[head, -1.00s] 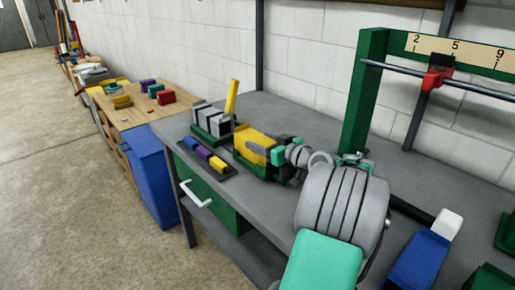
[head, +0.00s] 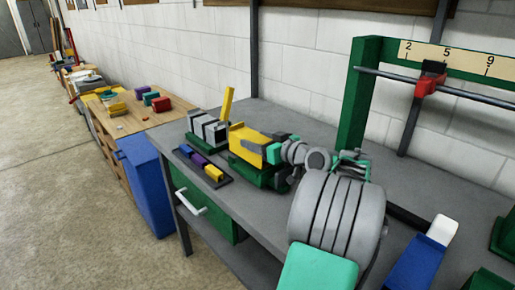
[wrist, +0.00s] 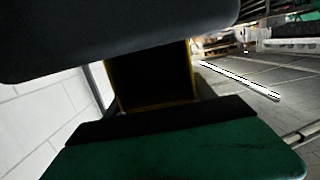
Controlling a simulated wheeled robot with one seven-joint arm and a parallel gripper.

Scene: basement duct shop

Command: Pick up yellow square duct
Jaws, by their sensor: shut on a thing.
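The yellow square duct (head: 247,147) is at my gripper (head: 270,150), over a green holder (head: 262,179) on the grey bench. My gripper is shut on the duct, reaching it from the right. The duct looks a little raised against the holder, but I cannot tell if they still touch. In the wrist view the duct (wrist: 152,85) shows as a dark hollow opening with thin yellow edges, between a dark part above and a green and black part below. The fingertips partly cover it.
Left of the duct stand grey blocks (head: 207,130) in a green holder and an upright yellow strip (head: 227,103). A dark tray (head: 205,167) with small coloured blocks lies in front. A green frame (head: 360,95) with a scale rises at right. A blue bin (head: 147,183) stands beside the bench.

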